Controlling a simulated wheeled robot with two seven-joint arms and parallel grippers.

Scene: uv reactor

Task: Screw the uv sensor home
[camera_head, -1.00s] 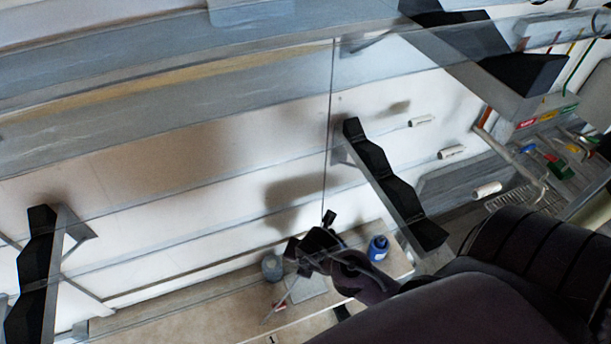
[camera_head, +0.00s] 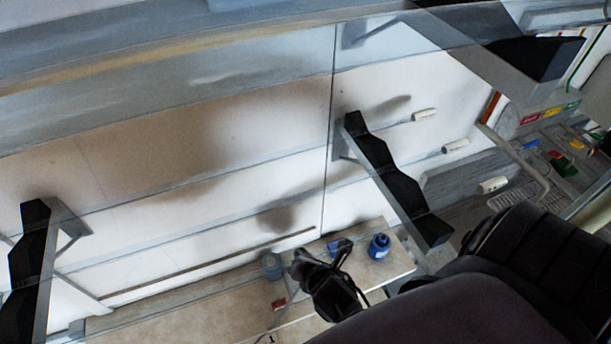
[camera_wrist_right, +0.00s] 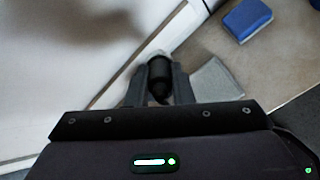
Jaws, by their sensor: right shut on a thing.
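My right gripper (camera_wrist_right: 158,90) is shut on a dark cylindrical piece (camera_wrist_right: 159,72), which I take to be the uv sensor. In the wrist view the piece sits between the two grey fingers, with a pale, blurred area behind its far end. In the head view my right gripper (camera_head: 318,279) is above the bench near the foot of the white wall; the held piece cannot be made out there. I cannot tell whether the piece touches anything. No socket for it can be made out. My left gripper is not in view.
On the bench (camera_head: 190,304) are a blue block (camera_head: 340,246), a blue bottle (camera_head: 378,247), a clear jar (camera_head: 271,265) and a small red item (camera_head: 278,303). A grey pad (camera_wrist_right: 217,80) lies near my fingers. Black stepped brackets (camera_head: 385,178) stand out from the wall.

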